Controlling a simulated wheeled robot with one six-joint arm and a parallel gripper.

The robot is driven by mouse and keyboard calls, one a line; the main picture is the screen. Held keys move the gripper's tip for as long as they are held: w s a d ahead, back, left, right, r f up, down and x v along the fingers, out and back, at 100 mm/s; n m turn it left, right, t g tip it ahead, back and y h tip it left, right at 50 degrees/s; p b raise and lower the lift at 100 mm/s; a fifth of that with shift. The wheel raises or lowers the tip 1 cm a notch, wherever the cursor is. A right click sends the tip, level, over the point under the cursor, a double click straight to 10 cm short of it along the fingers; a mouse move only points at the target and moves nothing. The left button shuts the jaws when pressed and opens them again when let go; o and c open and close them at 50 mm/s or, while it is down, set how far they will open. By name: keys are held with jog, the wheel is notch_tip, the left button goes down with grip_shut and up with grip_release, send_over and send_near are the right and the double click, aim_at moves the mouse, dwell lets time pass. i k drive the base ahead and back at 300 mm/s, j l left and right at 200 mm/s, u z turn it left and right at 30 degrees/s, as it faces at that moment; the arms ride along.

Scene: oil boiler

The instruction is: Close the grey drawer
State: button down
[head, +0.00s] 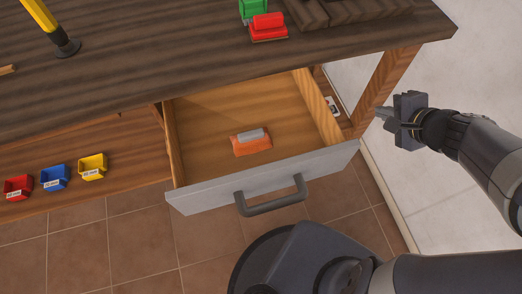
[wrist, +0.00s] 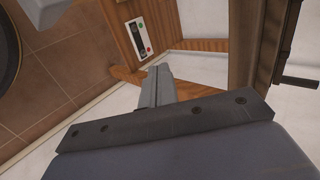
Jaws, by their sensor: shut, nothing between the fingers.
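The grey drawer (head: 205,192) is pulled open below the dark wooden tabletop. Its front is light grey with a dark grey bar handle (head: 270,199), and its inside is bare wood. An orange block with a grey top (head: 252,143) lies inside the drawer. My gripper (head: 381,113) is shut and empty, to the right of the drawer beside the table's right leg, apart from the drawer front and handle. In the wrist view my shut fingers (wrist: 158,85) point toward the wooden table frame. I cannot make out the drawer handle in the wrist view.
Red (head: 18,187), blue (head: 55,177) and yellow (head: 93,167) bins stand on the shelf at left. A panel with red and green buttons (wrist: 140,38) is beyond my fingers. The table's right leg (head: 385,85) stands between the drawer and my gripper. Tiled floor (head: 130,240) lies in front.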

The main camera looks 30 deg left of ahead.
aim_at(309, 142)
jog(key=k+j, duration=0.2)
jog(key=k, duration=0.3)
jog(key=k+j, duration=0.25)
jog(key=k, duration=0.25)
jog(key=k+j, duration=0.2)
jog(key=k, duration=0.35)
jog(key=i+j+z, duration=0.05)
